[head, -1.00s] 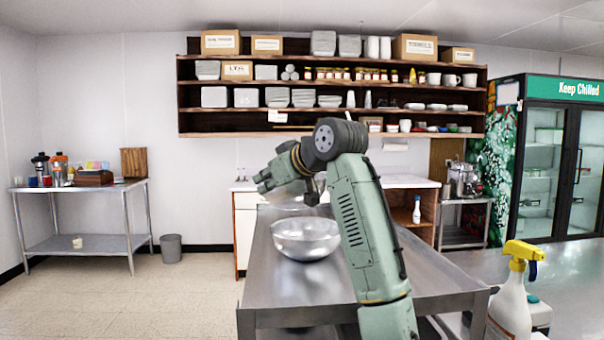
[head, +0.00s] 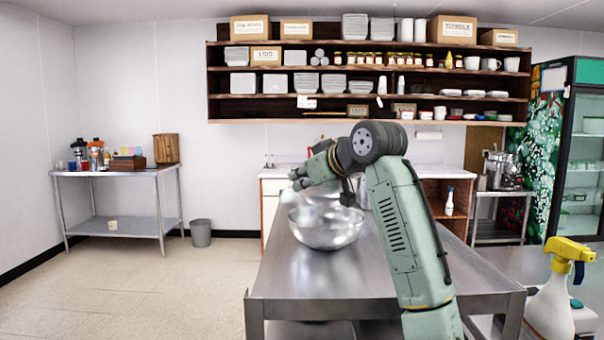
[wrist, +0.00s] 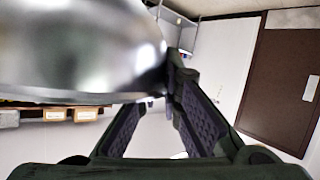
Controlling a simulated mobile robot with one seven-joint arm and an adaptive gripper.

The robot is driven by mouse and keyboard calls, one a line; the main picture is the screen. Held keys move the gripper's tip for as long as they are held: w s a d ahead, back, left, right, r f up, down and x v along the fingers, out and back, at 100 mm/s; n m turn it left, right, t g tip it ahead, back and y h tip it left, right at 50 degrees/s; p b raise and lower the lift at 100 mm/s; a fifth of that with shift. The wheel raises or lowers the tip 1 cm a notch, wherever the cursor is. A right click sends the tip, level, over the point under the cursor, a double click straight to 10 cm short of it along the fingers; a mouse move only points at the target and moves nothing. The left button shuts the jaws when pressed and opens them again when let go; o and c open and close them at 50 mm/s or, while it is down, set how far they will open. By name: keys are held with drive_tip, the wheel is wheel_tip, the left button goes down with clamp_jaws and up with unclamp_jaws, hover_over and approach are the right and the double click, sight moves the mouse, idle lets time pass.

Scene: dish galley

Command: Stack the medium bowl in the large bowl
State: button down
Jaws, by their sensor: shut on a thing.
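The large bowl (head: 328,232), shiny steel, stands upright on the steel table in the head view. My gripper (head: 298,181) is above and just behind its left rim. It is shut on a steel bowl, which I take to be the medium bowl (wrist: 80,50); this fills the upper left of the wrist view, blurred and close, by the fingers (wrist: 155,115). In the head view only a silvery strip shows behind the large bowl and under my arm, and the held bowl's outline and tilt are hard to make out.
The steel table (head: 290,285) has bare room in front of the large bowl. A yellow-topped spray bottle (head: 552,300) stands at the right front. A counter (head: 280,175) and loaded wall shelves (head: 370,75) are behind.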

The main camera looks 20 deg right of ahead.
drive_tip(key=shift+f+b, duration=1.65)
drive_tip(key=shift+f, duration=1.35)
drive_tip(key=shift+p, duration=0.3)
drive_tip(key=c, duration=1.7)
unclamp_jaws()
drive_tip(key=v, duration=1.2)
